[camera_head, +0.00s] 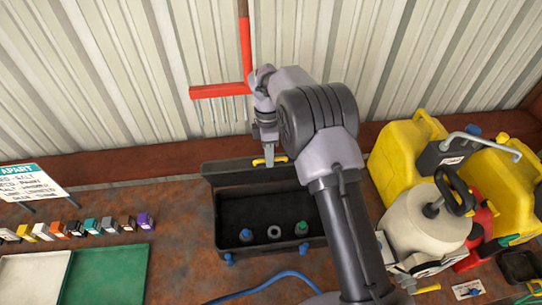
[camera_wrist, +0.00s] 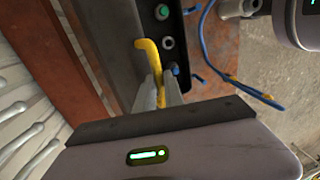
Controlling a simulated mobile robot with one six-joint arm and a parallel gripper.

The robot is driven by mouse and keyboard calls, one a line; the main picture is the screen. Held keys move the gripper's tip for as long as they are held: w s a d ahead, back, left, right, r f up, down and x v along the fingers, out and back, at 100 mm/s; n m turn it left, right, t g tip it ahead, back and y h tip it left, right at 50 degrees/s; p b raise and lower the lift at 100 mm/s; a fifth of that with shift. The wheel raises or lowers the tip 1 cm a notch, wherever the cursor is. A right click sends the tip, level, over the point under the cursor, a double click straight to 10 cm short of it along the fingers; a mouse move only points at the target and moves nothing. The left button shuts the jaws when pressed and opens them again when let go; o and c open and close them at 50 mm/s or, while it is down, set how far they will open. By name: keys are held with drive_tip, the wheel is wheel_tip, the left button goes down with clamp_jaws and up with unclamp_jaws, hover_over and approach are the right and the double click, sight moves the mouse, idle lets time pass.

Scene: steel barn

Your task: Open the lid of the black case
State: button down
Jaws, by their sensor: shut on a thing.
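The black case (camera_head: 221,222) stands on the rusty brown bench below my arm. Its lid (camera_head: 222,173) is raised along the back edge, so the inside shows. My gripper (camera_head: 268,159) is at the lid's upper edge, shut on the yellow handle (camera_head: 281,159). In the wrist view the bent yellow handle (camera_wrist: 149,52) runs between my two fingers (camera_wrist: 165,95), beside the dark lid (camera_wrist: 112,45). Inside the case are a blue-topped item (camera_head: 246,235), a grey ring (camera_head: 274,232) and a green-topped item (camera_head: 301,228). My arm covers the case's right end.
Yellow jerrycans (camera_head: 397,150) and a cream tank sprayer (camera_head: 425,225) stand at the right. A row of small coloured boxes (camera_head: 92,226), a sign (camera_head: 30,183) and a green tray (camera_head: 105,275) are at the left. A corrugated wall (camera_head: 130,80) rises close behind; a red-handled tool (camera_head: 220,91) is against it.

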drive_tip(key=shift+w+a+r, duration=0.1)
drive_tip(key=shift+w+r, duration=0.25)
drive_tip(key=shift+r, duration=0.05)
drive_tip(key=c, duration=1.8)
unclamp_jaws()
drive_tip(key=o, duration=0.3)
drive_tip(key=shift+w+a+f, duration=0.1)
drive_tip(key=shift+w+f, duration=0.05)
drive_tip(key=shift+w, duration=0.1)
drive_tip(key=shift+o, duration=0.2)
drive_tip(key=shift+w+a+f, duration=0.1)
drive_tip(key=shift+w+f, duration=0.1)
drive_tip(key=shift+w, duration=0.05)
drive_tip(key=shift+s, duration=0.3)
drive_tip(key=shift+w, duration=0.1)
